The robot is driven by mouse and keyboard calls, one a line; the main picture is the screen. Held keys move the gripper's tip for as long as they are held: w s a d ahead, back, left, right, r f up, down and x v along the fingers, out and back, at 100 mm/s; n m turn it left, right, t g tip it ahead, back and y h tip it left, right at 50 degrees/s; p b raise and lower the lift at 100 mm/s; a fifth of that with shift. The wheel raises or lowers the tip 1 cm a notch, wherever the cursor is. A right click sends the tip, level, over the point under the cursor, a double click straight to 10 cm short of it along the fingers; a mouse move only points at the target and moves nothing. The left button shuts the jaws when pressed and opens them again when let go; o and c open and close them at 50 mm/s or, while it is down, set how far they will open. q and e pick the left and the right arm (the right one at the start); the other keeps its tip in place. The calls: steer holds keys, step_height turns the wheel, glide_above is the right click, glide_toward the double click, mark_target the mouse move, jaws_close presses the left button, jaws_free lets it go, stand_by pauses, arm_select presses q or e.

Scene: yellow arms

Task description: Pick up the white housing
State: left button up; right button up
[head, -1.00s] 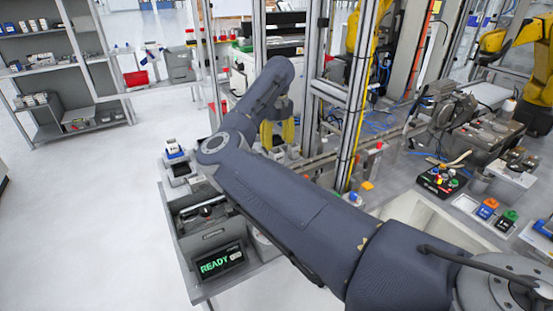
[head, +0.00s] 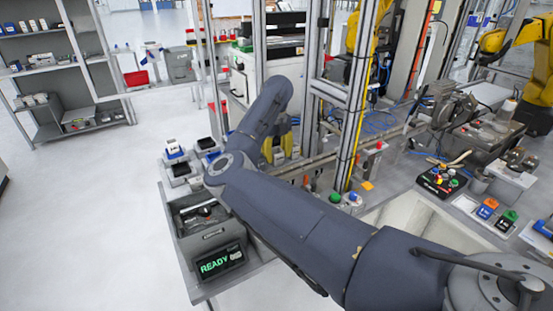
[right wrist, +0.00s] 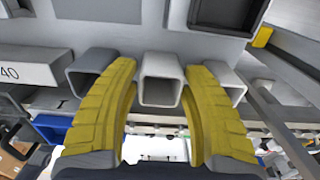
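The white housing (right wrist: 161,69) is a short square tube with an open end, in the middle of the right wrist view. My right gripper (right wrist: 160,66) is open, with one yellow finger on each side of the housing and narrow gaps beside it. I cannot tell how deep the housing lies between the fingers. In the head view my right gripper (head: 278,148) is partly covered by my arm, and I cannot make out the white housing there. My left gripper is not in view.
A dark square recess (right wrist: 229,14) is above right. In the head view, a metal frame post (head: 312,80) stands just right of my gripper.

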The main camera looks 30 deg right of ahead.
steer(key=c, duration=0.7)
steer(key=shift+r, duration=0.1)
